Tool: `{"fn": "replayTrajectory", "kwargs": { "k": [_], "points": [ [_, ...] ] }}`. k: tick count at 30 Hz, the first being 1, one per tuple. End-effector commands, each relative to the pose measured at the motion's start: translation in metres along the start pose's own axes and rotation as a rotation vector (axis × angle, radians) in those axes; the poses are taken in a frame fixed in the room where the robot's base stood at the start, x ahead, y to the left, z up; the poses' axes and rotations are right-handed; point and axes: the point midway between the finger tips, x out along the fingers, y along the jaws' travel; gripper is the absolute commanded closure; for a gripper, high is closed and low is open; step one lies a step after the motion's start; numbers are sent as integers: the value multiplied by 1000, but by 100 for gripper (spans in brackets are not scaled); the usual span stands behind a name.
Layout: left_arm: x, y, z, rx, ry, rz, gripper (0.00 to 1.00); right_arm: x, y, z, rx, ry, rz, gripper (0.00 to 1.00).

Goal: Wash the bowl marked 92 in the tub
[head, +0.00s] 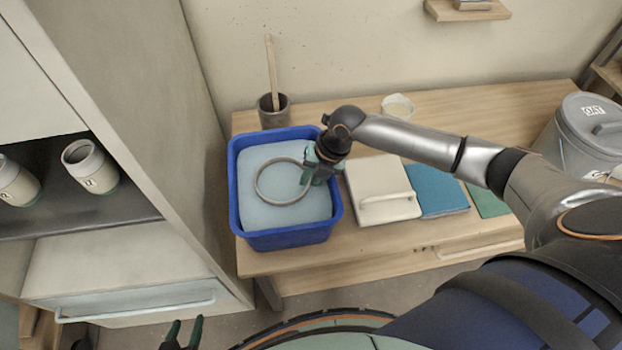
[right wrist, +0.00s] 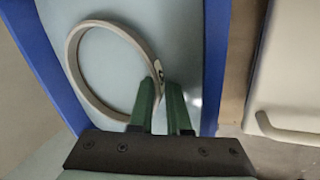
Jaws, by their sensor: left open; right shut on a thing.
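The blue tub (head: 236,200) stands at the left end of the table, filled with pale blue water. A bowl (head: 262,190) sits in the water; only its grey-beige ring-shaped rim shows. My right gripper (head: 306,178) reaches down into the tub and is shut on the right side of that rim. In the right wrist view the bowl (right wrist: 76,62) lies left of the green fingers, with a dark mark on its outside near the fingertips; I cannot read it as a number. My left gripper (head: 183,334) is open and empty at the bottom edge, away from the table.
A dark cup (head: 273,118) with a wooden stick stands behind the tub. A small white bowl (head: 398,106) is behind my right arm.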

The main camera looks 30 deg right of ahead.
Motion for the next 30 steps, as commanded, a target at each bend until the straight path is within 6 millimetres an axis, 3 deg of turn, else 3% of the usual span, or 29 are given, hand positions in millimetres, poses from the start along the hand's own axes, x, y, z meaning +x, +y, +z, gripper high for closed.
{"fn": "replayTrajectory", "kwargs": {
  "k": [11, 30],
  "points": [
    [-2, 0, -2, 0, 0, 0, 50, 3, 11, -5, 0, -2, 3, 100],
    [-2, 0, -2, 0, 0, 0, 50, -5, -9, 6, 0, -1, 3, 100]
  ]
}}
